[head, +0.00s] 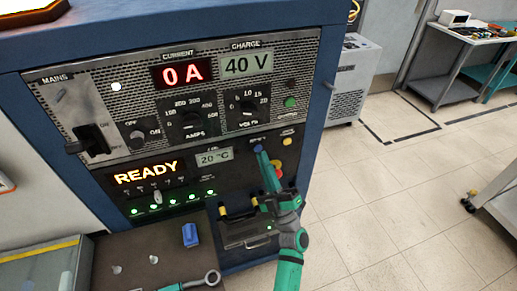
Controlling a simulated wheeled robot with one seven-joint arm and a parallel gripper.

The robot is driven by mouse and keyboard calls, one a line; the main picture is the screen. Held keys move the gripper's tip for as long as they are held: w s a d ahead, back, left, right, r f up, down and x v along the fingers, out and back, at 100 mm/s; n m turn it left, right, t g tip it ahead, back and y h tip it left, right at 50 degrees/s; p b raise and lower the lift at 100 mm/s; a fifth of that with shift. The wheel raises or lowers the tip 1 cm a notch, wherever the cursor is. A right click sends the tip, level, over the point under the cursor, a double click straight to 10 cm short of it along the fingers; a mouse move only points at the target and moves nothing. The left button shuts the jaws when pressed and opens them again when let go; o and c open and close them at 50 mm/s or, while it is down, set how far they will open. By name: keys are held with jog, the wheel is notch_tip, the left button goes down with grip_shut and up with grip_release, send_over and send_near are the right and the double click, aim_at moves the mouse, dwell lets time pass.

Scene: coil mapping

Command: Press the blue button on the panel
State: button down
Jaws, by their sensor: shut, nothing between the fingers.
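The panel (232,178) is the dark front of a blue-framed cabinet. The small blue button (258,148) is on its right part, under a small label. My gripper (262,154) is shut and empty, reaching up from below. Its tip is right at the blue button's lower edge in the head view and partly covers that area. I cannot tell whether the tip touches the button.
A red button (276,169) sits just right of my gripper, and a small yellow button (287,141) is up and right. Dials and a lever (92,139) are further left. A blue block (190,235) lies on the bench below.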

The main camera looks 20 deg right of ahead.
jog(key=shift+s, duration=0.1)
jog(key=s, duration=0.5)
jog(key=shift+d, duration=0.1)
dwell(0.5)
dwell(0.6)
jog(key=s+a+f+m+g+h, duration=0.2)
jog(key=s+a+f+m, duration=0.3)
jog(key=s, duration=0.6)
jog(key=s+a+f+m+g+h, duration=0.2)
jog(key=s+a+f+m+g, duration=0.3)
jog(key=s, duration=0.6)
jog(key=s+a+f+m+g+h, duration=0.2)
jog(key=s+a+f+m+g, duration=0.2)
jog(key=s+a+f, duration=0.3)
jog(key=s+m, duration=0.1)
jog(key=s, duration=0.3)
jog(key=shift+f+h, duration=0.15)
jog(key=shift+h, duration=0.15)
jog(key=shift+s+a, duration=0.1)
